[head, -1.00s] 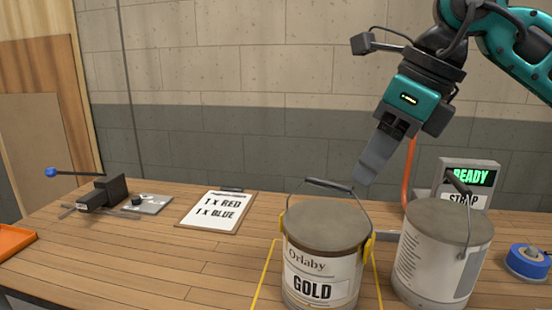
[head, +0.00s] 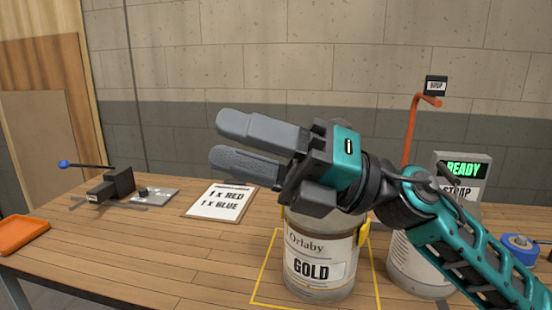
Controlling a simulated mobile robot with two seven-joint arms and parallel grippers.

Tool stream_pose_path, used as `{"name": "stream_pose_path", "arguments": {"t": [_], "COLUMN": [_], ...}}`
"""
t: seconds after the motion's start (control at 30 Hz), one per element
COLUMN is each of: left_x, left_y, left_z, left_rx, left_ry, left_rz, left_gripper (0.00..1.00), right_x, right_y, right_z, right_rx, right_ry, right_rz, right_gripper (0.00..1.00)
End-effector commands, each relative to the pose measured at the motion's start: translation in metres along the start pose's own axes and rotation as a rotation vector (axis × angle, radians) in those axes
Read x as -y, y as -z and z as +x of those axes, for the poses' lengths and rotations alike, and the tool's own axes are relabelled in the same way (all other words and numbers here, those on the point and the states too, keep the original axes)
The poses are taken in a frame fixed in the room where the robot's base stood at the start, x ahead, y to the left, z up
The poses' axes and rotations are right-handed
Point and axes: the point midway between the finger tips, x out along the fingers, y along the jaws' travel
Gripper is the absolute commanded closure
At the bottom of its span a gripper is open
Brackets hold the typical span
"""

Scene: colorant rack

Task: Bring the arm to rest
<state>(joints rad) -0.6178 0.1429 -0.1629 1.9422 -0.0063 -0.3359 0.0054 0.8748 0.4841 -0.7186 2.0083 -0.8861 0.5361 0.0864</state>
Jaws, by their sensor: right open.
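My right arm comes in from the lower right in the head view. My right gripper (head: 240,144) points left, its two grey fingers apart with nothing between them. From this view it hangs in front of the upper part of the gold can (head: 319,266), hiding that can's lid and handle. My left gripper is not in view.
The gold can stands inside a yellow outline on the wooden table (head: 150,255). A second can (head: 412,268) stands behind my arm, near a READY display (head: 463,168) and blue tape roll (head: 520,247). A clipboard (head: 220,202), a black device (head: 110,187) and an orange tray (head: 22,233) are left.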

Motion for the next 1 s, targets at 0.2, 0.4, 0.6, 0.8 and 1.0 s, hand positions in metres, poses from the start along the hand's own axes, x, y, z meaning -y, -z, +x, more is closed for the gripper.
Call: {"name": "stream_pose_path", "arguments": {"t": [0.2, 0.4, 0.6, 0.8, 1.0], "left_x": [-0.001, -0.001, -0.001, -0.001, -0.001], "left_y": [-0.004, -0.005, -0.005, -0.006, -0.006], "left_z": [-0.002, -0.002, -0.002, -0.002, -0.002], "left_rx": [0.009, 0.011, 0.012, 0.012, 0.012], "left_ry": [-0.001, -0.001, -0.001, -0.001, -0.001], "left_rz": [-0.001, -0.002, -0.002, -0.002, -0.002], "left_gripper": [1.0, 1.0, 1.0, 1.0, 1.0], "right_x": [0.02, 0.091, 0.17, 0.207, 0.208], "right_y": [-0.047, -0.048, 0.03, 0.145, 0.23], "right_z": [-0.059, -0.158, -0.261, -0.324, -0.349], "right_rx": [0.597, 1.16, 1.689, 2.079, 2.296], "right_ry": [-0.192, -0.2, -0.057, 0.172, 0.373], "right_rz": [0.393, 0.775, 1.158, 1.471, 1.665], "right_gripper": [0.51, 0.51, 0.51, 0.51, 0.51]}}
